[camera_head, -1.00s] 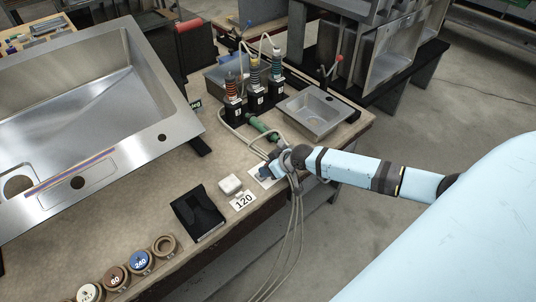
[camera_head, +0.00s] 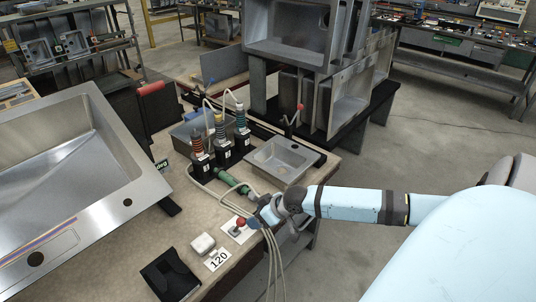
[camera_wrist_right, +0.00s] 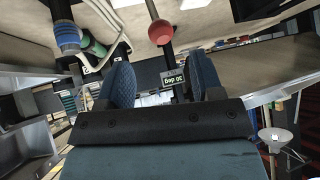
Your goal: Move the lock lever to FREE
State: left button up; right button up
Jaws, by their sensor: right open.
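A red ball knob (camera_head: 240,222) stands on a pale plate (camera_head: 236,232) at the table's front edge; I take it for the lock lever. No FREE mark is readable. In the right wrist view the red knob (camera_wrist_right: 161,32) sits on a dark stem, beyond the fingertips and roughly centred between them. My right gripper (camera_head: 260,218) is just right of the knob in the head view. Its two blue padded fingers (camera_wrist_right: 160,66) are apart with nothing between them. Whether a finger touches the lever cannot be told. My left gripper is not in view.
A second red-knobbed lever (camera_head: 298,107) stands behind the small sink (camera_head: 283,160). Cables hang over the table edge by my wrist. Insulator-like posts (camera_head: 220,140) stand behind.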

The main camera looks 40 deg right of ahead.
jog(key=v, duration=0.5)
dwell(0.4)
jog(key=s+a+f+t+p, duration=0.1)
jog(key=s+a+f, duration=0.2)
jog(key=s+a, duration=0.5)
jog(key=s+a+f+t+p, duration=0.1)
jog(key=s+a+f, duration=0.3)
jog(key=a, duration=1)
jog(key=s+t, duration=0.1)
jog(key=s, duration=0.2)
jog(key=shift+s+f+h, duration=0.3)
jog(key=shift+s, duration=0.05)
